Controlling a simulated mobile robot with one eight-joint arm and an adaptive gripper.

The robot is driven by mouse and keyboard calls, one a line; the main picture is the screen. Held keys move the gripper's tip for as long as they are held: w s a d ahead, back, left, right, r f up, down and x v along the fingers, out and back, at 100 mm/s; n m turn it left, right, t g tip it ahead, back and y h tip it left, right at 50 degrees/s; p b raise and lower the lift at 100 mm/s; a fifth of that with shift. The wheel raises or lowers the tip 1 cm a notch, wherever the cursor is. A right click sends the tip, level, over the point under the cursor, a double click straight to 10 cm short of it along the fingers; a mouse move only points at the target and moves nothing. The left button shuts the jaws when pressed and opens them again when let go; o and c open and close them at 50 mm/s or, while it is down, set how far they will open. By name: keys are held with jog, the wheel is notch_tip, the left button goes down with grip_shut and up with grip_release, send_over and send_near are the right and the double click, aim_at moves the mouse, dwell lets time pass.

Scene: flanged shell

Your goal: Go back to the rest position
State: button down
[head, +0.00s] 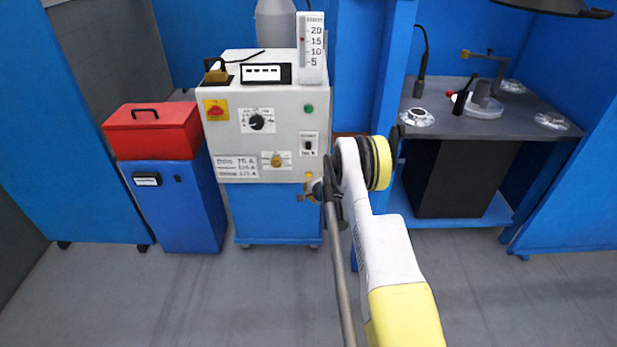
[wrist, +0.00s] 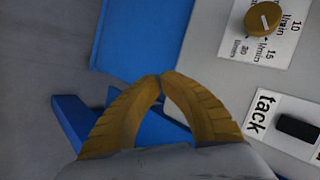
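My gripper (wrist: 160,78) shows in the wrist view as two ribbed mustard fingers bowed inward, with their tips meeting. Nothing shows held between them. In the head view my gripper (head: 305,189) is small and partly hidden, in front of the lower right part of the white welding machine (head: 238,140). The machine's panel fills the right of the wrist view, with a brass flow knob (wrist: 263,20) and a black tack switch (wrist: 297,127). The fingertips appear apart from both.
A red box (head: 152,131) sits on a blue cabinet (head: 175,205) at left. At right, a dark worktable (head: 545,112) carries clear round discs and a stand (head: 484,95). A grey rod (head: 341,270) runs down beside my arm. The floor (head: 200,300) in front is clear.

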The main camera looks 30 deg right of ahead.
dwell(0.4)
jog(key=s+a+r+n, duration=0.1)
jog(key=a+r+n, duration=0.1)
jog(key=a+r, duration=0.5)
jog(key=s+a+r+n+y, duration=0.1)
jog(key=a+r+n, duration=0.1)
jog(key=r, duration=0.8)
jog(key=s+a+r+n, duration=0.1)
jog(key=a+r+n, duration=0.1)
jog(key=a+r, duration=0.5)
jog(key=s+a+r+n+g, duration=0.1)
jog(key=s+a+r+n, duration=0.1)
jog(key=s+a+r, duration=0.35)
jog(key=s+a+r+n, duration=0.2)
jog(key=s+a+r, duration=0.1)
jog(key=s+r, duration=0.4)
jog(key=s+a+n, duration=0.4)
jog(key=s, duration=0.8)
jog(key=s+a+n+g, duration=0.1)
jog(key=s+a+n, duration=0.2)
jog(key=s, duration=0.9)
jog(key=shift+s+a+r+n+g+y, duration=0.3)
jog(key=shift+s+a+r+n+y, duration=0.1)
jog(key=shift+a, duration=0.6)
jog(key=shift+w, duration=0.15)
